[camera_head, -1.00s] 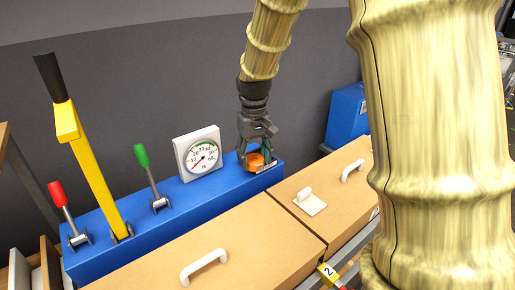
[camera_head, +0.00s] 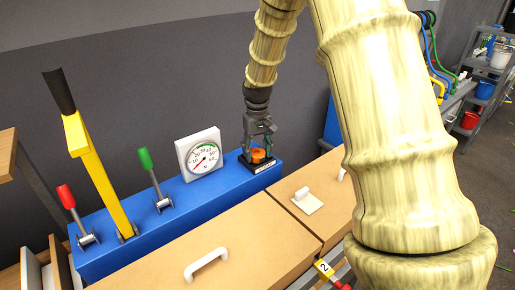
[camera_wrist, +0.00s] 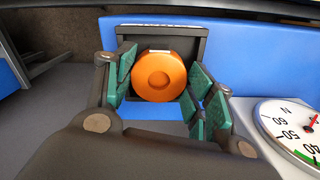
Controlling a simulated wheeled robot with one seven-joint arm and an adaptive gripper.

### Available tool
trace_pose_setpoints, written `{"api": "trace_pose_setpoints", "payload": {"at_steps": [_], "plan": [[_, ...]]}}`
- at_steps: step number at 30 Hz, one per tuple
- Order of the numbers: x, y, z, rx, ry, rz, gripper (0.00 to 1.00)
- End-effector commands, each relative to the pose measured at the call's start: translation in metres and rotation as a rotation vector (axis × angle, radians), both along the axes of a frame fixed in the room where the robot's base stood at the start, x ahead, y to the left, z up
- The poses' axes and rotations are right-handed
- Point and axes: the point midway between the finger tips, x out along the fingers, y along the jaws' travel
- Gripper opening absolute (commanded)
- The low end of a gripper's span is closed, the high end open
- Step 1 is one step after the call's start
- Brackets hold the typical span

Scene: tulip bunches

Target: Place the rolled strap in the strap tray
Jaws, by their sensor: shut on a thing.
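The rolled strap is an orange disc (camera_head: 259,155) with a round hollow in its middle. The strap tray (camera_head: 270,167) is a small, dark, square tray with a pale label, at the right end of the blue bench. My gripper (camera_head: 259,151) points down and is shut on the strap. In the wrist view the strap (camera_wrist: 159,76) sits between the green finger pads, over the dark tray (camera_wrist: 190,37). I cannot tell whether it touches the tray floor. Part of the tray is hidden by the strap and fingers.
A gauge (camera_head: 200,155) stands on the blue bench (camera_head: 185,195) left of the tray. Green (camera_head: 145,158), yellow (camera_head: 85,150) and red (camera_head: 66,196) levers stand further left. A wooden lid with a white handle (camera_head: 206,263) lies in front.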

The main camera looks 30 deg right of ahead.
Motion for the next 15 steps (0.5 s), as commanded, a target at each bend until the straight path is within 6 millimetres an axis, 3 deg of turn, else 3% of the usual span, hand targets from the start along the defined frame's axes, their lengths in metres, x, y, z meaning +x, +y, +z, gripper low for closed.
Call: {"api": "trace_pose_setpoints", "payload": {"at_steps": [15], "plan": [[0.0001,0.0004,-0.0093,0.0,-0.001,0.0,0.31]]}}
